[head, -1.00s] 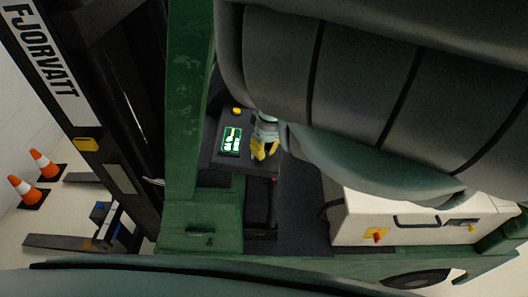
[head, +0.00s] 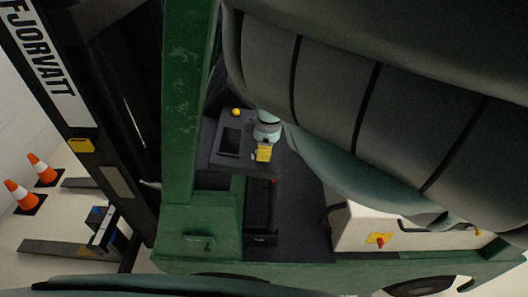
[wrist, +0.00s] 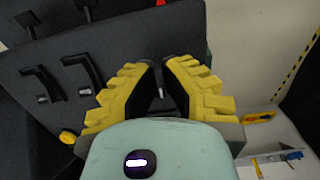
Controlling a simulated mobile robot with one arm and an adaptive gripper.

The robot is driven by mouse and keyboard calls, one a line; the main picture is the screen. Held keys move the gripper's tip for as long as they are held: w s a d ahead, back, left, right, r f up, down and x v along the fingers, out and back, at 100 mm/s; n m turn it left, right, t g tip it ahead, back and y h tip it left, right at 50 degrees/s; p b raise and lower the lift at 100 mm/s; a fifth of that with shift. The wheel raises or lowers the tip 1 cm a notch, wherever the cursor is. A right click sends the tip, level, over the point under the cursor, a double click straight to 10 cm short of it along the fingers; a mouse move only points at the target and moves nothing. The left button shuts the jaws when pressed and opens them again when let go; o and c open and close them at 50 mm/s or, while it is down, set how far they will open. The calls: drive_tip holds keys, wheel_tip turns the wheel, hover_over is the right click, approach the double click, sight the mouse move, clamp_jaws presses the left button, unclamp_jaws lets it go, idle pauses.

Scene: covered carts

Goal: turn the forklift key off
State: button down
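The dashboard of the green forklift shows in the head view, with a dark, unlit display (head: 230,141). My gripper (head: 264,153) is at the dashboard's right side, its yellow fingers pointing down at the panel. In the wrist view my gripper (wrist: 158,70) has its two fingers drawn together at the tips around a small grey key (wrist: 160,88). The fingers seem to be shut on the key. The key's base and slot are mostly hidden by the fingertips, and the key is too small to make out in the head view.
Black levers (wrist: 80,75) and a yellow knob (wrist: 68,137) stand on the dark panel close to my gripper. A green post (head: 188,100) rises left of the dashboard. A white box with a yellow plate (head: 379,239) is at right. Traffic cones (head: 42,168) stand far left.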

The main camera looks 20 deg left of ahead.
drive_tip(key=shift+n, duration=0.3)
idle(0.4)
drive_tip(key=c, duration=1.1)
unclamp_jaws()
